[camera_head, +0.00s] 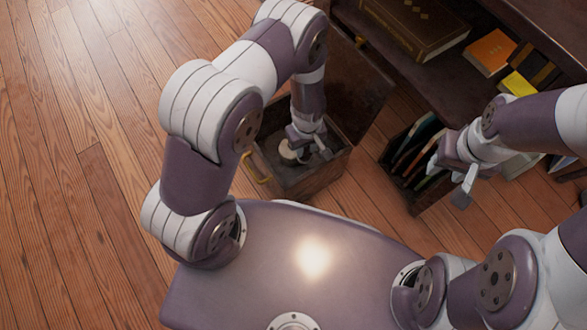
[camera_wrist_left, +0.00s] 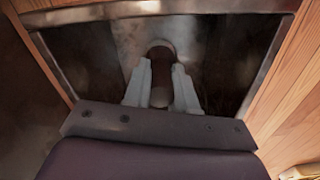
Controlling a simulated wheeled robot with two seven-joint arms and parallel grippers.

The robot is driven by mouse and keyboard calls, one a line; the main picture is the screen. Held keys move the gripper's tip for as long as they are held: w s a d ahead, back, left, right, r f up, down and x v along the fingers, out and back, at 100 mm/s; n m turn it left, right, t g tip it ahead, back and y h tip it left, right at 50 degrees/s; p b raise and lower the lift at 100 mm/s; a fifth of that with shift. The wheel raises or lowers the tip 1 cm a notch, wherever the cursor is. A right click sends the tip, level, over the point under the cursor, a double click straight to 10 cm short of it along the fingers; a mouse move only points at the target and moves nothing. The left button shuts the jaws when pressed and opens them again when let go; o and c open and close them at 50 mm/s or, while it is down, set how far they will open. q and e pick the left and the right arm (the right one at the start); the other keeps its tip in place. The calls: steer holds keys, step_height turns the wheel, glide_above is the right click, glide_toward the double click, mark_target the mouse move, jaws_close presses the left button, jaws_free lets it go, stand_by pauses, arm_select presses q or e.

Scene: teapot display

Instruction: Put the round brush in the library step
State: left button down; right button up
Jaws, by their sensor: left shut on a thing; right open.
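The library step (camera_head: 318,182) is a dark wooden box with its lid raised, in the middle of the head view. My left gripper (camera_head: 308,146) reaches down into its opening. The round brush (camera_head: 288,151) shows as a pale round end beside the fingers, within the box opening. In the left wrist view my left gripper (camera_wrist_left: 160,88) is shut on the brush's brown part (camera_wrist_left: 161,72), with box walls around it. Whether the brush touches the box floor I cannot tell. My right gripper (camera_head: 459,178) is open and empty, at the right near a crate.
The raised lid (camera_head: 352,88) stands behind the opening. A brass handle (camera_head: 257,168) is on the box's left side. A dark crate (camera_head: 404,184) of thin upright sleeves stands to the right. A shelf behind holds a large brown book (camera_head: 415,25) and an orange book (camera_head: 490,51).

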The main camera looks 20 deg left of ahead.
mark_target(304, 163)
arm_select(q)
step_height(304, 163, down, 11)
steer(key=b, duration=0.7)
steer(key=shift+s, duration=0.1)
steer(key=shift+r, duration=0.25)
steer(key=shift+f, duration=0.1)
steer(key=c, duration=0.9)
jaws_free()
